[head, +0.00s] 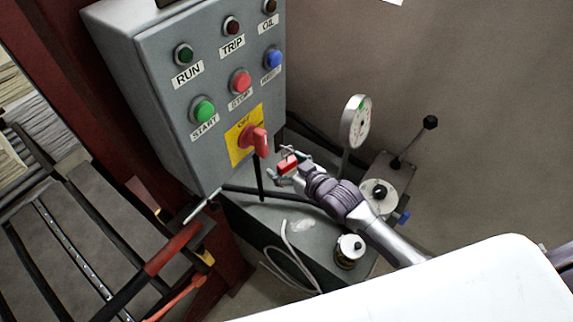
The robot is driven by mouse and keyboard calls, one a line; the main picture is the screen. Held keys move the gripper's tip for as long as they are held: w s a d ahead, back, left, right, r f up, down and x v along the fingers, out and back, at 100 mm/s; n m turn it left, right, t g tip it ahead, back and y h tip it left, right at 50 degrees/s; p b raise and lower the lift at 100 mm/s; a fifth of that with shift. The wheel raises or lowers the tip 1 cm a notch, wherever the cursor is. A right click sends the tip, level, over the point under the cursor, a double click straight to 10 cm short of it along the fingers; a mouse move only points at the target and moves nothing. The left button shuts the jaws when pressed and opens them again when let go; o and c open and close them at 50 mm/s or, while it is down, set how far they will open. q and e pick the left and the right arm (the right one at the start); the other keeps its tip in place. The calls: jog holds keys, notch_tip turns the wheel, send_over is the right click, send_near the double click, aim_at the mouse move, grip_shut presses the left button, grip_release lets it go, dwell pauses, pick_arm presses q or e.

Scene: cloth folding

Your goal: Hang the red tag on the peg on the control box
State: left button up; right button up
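The grey control box (165,100) stands at the upper left, with several buttons and a red rotary switch (254,141) on a yellow plate. My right gripper (284,163) is just right of and below the switch, in front of the lower right of the box. Its fingers close around a small red piece, which looks like the red tag (288,163). A thin pale rod (203,206) sticks out near the box's lower edge, left of my gripper; it looks like the peg, but its mounting is unclear. My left gripper is out of view.
A round gauge (356,122) on a stem and a lever with a black knob (430,122) stand right of my gripper. A small canister (348,251) is below my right arm. A rack with a red-gripped bar (172,249) is at the left.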

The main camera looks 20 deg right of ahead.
jog(key=shift+s, duration=0.2)
jog(key=v, duration=1.2)
jog(key=s+d+f+m+g+h, duration=0.1)
jog(key=s+f+g+h, duration=0.2)
jog(key=s+g, duration=0.35)
jog(key=s+d+f+m+g+h, duration=0.2)
jog(key=s+g, duration=0.1)
jog(key=s, duration=0.7)
notch_tip(320, 180, down, 26)
jog(key=s, duration=0.1)
jog(key=s+d+f+g+b, duration=0.1)
jog(key=s+d+f+g, duration=0.1)
jog(key=s+f, duration=1.5)
jog(key=shift+s+d+f+n+b, duration=0.15)
jog(key=shift+d+f+n+b, duration=0.1)
jog(key=shift+d+n+b, duration=0.15)
